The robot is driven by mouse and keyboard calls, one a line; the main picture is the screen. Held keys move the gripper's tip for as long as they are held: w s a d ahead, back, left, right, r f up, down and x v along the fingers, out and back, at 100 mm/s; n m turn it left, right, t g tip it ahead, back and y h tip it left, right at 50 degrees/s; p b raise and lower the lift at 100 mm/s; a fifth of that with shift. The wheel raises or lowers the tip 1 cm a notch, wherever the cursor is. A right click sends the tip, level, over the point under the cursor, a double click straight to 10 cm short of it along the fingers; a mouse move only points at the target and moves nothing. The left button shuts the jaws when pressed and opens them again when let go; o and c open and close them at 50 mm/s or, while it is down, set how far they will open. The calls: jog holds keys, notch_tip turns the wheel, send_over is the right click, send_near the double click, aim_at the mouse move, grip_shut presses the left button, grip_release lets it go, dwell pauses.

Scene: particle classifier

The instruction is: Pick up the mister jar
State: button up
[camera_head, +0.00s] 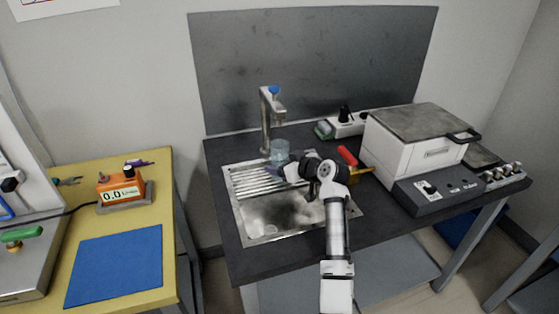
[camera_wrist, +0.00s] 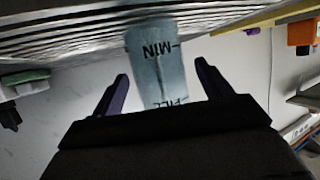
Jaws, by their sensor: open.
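The mister jar (camera_head: 280,151) is a clear bluish cup standing by the back of the sink's ribbed drainboard, beside the tap. In the wrist view the jar (camera_wrist: 150,40) shows large with dark markings including MIN, and the picture looks upside down. My gripper (camera_head: 277,170) reaches left over the sink toward the jar. In the wrist view my gripper (camera_wrist: 162,71) is open, its two dark purple fingers on either side of the jar's outline. There is visible room on both sides, and I cannot tell how deep the jar is between them.
The metal tap (camera_head: 266,120) stands close behind the jar. The sink basin (camera_head: 285,213) lies below my arm. A red-handled tool (camera_head: 347,156) is right of my gripper, near a white boxy machine (camera_head: 412,145). An orange device (camera_head: 121,188) sits on the yellow table at left.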

aim_at(286, 155)
jog(key=shift+x, duration=1)
jog(key=c, duration=1.3)
jog(key=shift+r, duration=0.2)
jog(key=shift+r+b, duration=0.6)
jog(key=shift+r, duration=0.75)
jog(key=shift+s+d+r, duration=0.1)
jog(key=shift+d+r, duration=0.05)
jog(key=shift+r, duration=0.1)
jog(key=s+d+b, duration=0.4)
jog(key=s+d, duration=0.7)
jog(key=s, duration=0.2)
